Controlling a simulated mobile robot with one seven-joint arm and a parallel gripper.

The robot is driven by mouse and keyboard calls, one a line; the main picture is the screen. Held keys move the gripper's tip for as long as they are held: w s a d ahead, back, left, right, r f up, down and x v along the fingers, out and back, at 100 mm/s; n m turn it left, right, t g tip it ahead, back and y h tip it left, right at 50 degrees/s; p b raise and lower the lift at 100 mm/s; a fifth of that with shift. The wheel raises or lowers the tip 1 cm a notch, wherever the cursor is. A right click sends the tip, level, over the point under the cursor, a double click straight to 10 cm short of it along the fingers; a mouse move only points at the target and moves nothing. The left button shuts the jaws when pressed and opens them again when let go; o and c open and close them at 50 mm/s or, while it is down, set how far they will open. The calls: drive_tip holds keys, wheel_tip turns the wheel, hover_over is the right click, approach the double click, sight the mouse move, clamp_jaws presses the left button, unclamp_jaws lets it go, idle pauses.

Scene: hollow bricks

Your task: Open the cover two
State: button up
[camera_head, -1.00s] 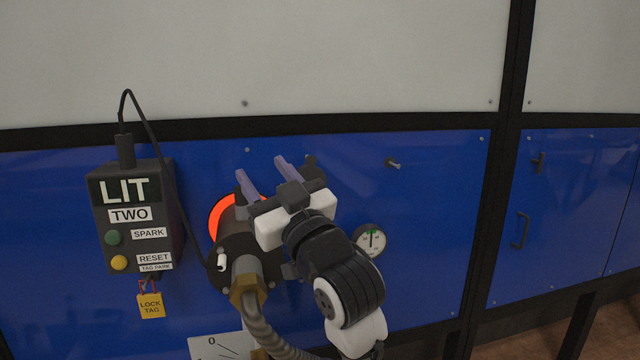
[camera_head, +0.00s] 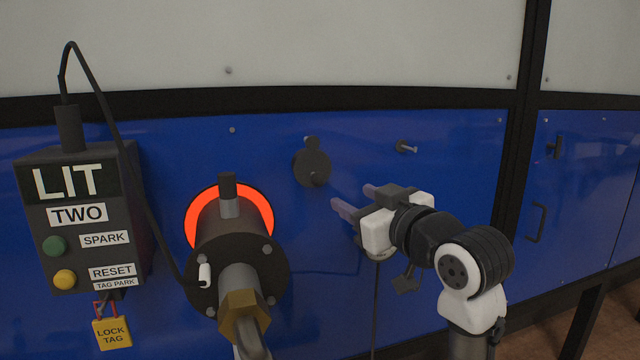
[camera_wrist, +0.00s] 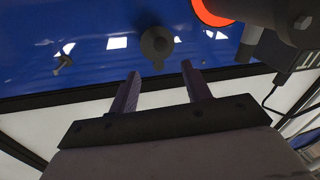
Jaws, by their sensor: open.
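A small round dark cover (camera_head: 312,168) hangs flat on the blue panel, right of the burner with the glowing orange ring (camera_head: 264,207). It has a tab at its top and a small knob low on its face. In the wrist view the cover (camera_wrist: 156,44) appears upside down, ahead of the fingers and roughly between their lines. My gripper (camera_head: 352,196) is open and empty, to the right of and a little below the cover, apart from it. Its two fingers (camera_wrist: 160,70) also show in the wrist view. No number on the cover is legible.
A control box marked LIT and TWO (camera_head: 78,215) stands at left, with a yellow lock tag (camera_head: 112,333) under it. The burner's flange and brass fitting (camera_head: 243,315) stick out left of my gripper. A small peg (camera_head: 406,147) projects at upper right.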

sight(322, 181)
drive_tip(key=p+x, duration=0.2)
drive_tip(key=x, duration=0.9)
drive_tip(key=shift+w+a+p, duration=0.2)
drive_tip(key=shift+w+p, duration=0.1)
drive_tip(key=shift+w, duration=0.05)
clamp_jaws()
